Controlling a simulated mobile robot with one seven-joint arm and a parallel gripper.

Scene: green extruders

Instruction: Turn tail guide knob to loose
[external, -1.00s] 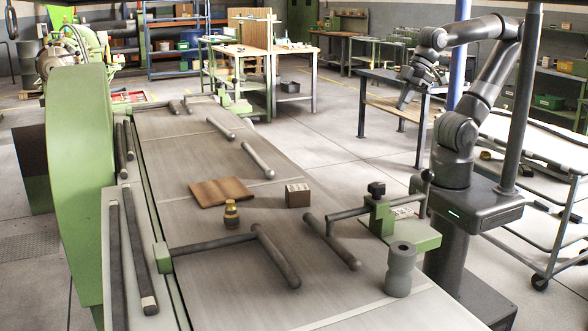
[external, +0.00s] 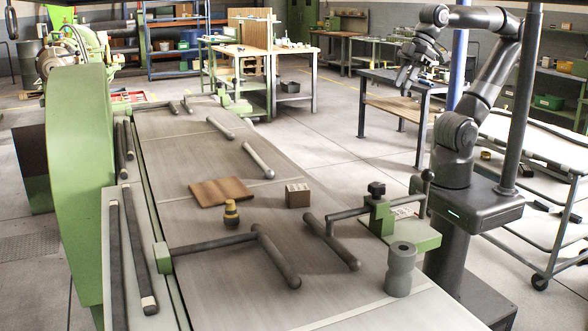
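A dark knob (external: 376,189) stands on top of a green guide block (external: 381,217) at the near right edge of the grey machine bed. A dark rod runs through this block and meets a slanted dark guide bar (external: 332,241) on the bed. I cannot read the knob's setting from here. My gripper (external: 405,84) is raised in the air behind and above the knob, well apart from it and touching nothing. The fingers look small and dark, and I cannot tell whether they are open or shut.
The bed (external: 190,160) carries a wooden board (external: 221,191), a brass-coloured piece (external: 231,213), a small brown box (external: 298,195) and a second slanted bar (external: 276,256). A grey cylinder (external: 400,270) stands near the guide block. A dark-topped table (external: 400,82) is behind my gripper.

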